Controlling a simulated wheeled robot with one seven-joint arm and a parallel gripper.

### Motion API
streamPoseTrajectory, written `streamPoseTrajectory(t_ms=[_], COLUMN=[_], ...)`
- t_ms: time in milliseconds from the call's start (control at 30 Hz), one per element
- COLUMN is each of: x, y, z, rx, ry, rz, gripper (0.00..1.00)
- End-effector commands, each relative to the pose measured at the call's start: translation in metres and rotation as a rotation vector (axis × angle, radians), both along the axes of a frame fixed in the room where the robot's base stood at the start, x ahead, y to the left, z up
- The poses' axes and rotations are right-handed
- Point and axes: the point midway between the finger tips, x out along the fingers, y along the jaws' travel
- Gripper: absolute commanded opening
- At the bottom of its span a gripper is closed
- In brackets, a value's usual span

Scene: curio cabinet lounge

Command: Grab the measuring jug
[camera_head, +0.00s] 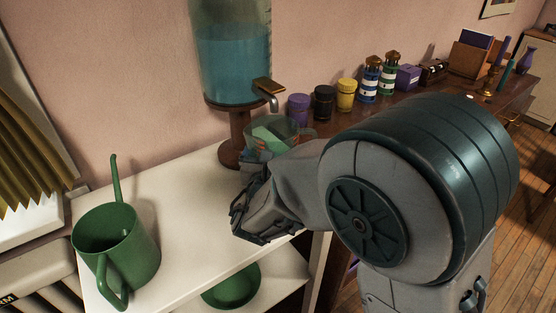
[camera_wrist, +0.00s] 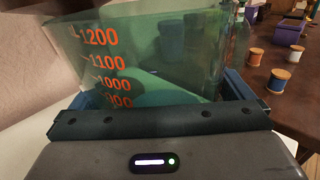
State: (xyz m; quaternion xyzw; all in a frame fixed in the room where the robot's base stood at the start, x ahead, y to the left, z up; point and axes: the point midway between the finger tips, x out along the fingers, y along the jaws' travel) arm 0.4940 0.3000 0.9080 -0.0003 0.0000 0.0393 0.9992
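The measuring jug (camera_head: 272,133) is clear and greenish. It stands at the back of the white shelf, beneath the tap of a large dispenser. In the wrist view the jug (camera_wrist: 150,55) fills the upper middle, with orange marks such as 1200, 1100 and 1000. My gripper (camera_wrist: 165,95) is spread wide, with one blue finger at each side of the jug. I cannot tell whether the fingers touch the glass. In the head view my gripper (camera_head: 258,185) is at the jug's near side, and my arm hides part of the jug.
The glass dispenser (camera_head: 232,65) of blue liquid stands right behind the jug, its tap (camera_head: 272,100) close above. A green watering can (camera_head: 120,245) stands at left, and a green bowl (camera_head: 232,288) sits lower. Several jars, including a yellow one (camera_head: 347,95), line the wooden surface at right.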

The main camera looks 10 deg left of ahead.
Motion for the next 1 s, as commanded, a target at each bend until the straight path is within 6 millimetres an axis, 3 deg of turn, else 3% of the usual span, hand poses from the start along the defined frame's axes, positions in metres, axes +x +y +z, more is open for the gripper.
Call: streamPoseTrajectory(t_ms=[33,200,267,567,1000], x=[0.0,0.0,0.0,0.0,-0.007], y=[0.0,0.0,0.0,0.0,0.001], z=[0.0,0.0,0.002,0.005,0.038], rx=[0.0,0.0,0.002,0.003,0.004], ry=[0.0,0.0,-0.005,-0.005,-0.004], rz=[0.0,0.0,0.0,0.0,0.002], gripper=[0.89,0.42,0.29,0.29,0.29])
